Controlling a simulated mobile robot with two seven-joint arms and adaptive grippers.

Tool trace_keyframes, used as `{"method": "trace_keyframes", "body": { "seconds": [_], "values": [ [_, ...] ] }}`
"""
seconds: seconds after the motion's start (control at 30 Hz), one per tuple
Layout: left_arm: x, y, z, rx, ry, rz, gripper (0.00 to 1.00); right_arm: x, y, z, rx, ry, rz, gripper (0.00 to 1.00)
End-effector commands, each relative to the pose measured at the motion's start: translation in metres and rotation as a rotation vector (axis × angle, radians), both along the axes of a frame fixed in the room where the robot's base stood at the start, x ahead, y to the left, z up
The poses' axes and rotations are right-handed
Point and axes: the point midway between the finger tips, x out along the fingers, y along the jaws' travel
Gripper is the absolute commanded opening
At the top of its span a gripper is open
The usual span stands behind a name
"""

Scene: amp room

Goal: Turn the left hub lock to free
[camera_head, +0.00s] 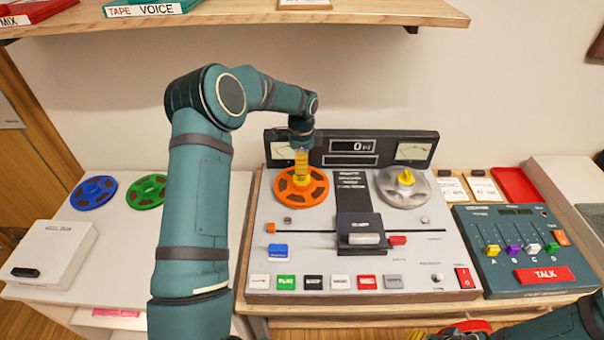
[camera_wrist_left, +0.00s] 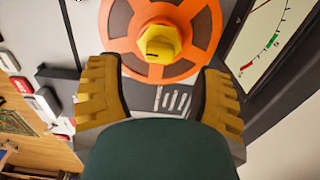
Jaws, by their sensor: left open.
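The left hub lock is a yellow knob (camera_wrist_left: 162,42) with a dark slot mark, at the centre of the orange reel (camera_head: 283,197) on the tape machine. In the head view my left gripper (camera_head: 301,166) hangs over this reel and its yellow fingers largely hide the knob. In the left wrist view its two ribbed fingers (camera_wrist_left: 158,78) are spread wide and empty, with the knob between and beyond them; I see no contact. My right arm (camera_head: 560,326) shows at the bottom right; its gripper's jaws are not clear.
A grey reel (camera_head: 405,188) with its own yellow hub lock (camera_head: 406,177) sits to the right. The meter panel (camera_head: 351,149) stands close behind the reels. The black head block (camera_head: 360,234) is in front. A shelf (camera_head: 340,12) overhangs behind. A talk console (camera_head: 525,250) is at the right.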

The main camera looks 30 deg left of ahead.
Motion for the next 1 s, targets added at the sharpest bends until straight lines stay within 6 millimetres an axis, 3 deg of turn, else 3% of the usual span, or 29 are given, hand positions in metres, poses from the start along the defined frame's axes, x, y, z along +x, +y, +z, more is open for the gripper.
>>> {"method": "trace_keyframes", "body": {
  "seconds": [0.1, 0.3, 0.7, 0.77, 0.9, 1.0],
  "values": [
    [0.0, 0.0, -0.022, 0.0, 0.002, 0.0, 0.67, -0.001, 0.0, -0.003, 0.0, 0.002, 0.002, 0.47],
    [0.0, 0.0, -0.043, 0.0, 0.001, 0.0, 0.67, -0.002, 0.0, -0.005, 0.0, 0.004, 0.003, 0.47],
    [0.0, 0.0, -0.049, 0.0, 0.0, 0.0, 0.67, -0.002, 0.0, -0.005, 0.001, 0.004, 0.003, 0.47],
    [0.0, 0.0, -0.049, 0.001, 0.001, 0.0, 0.51, -0.002, 0.0, -0.005, 0.0, 0.004, 0.003, 0.47],
    [0.0, 0.0, -0.049, 0.001, 0.001, 0.0, 0.02, -0.002, 0.0, -0.005, 0.0, 0.004, 0.003, 0.47],
    [0.0, 0.0, -0.049, 0.001, 0.001, 0.0, 0.0, -0.002, 0.0, -0.005, 0.0, 0.004, 0.003, 0.47]
  ]
}}
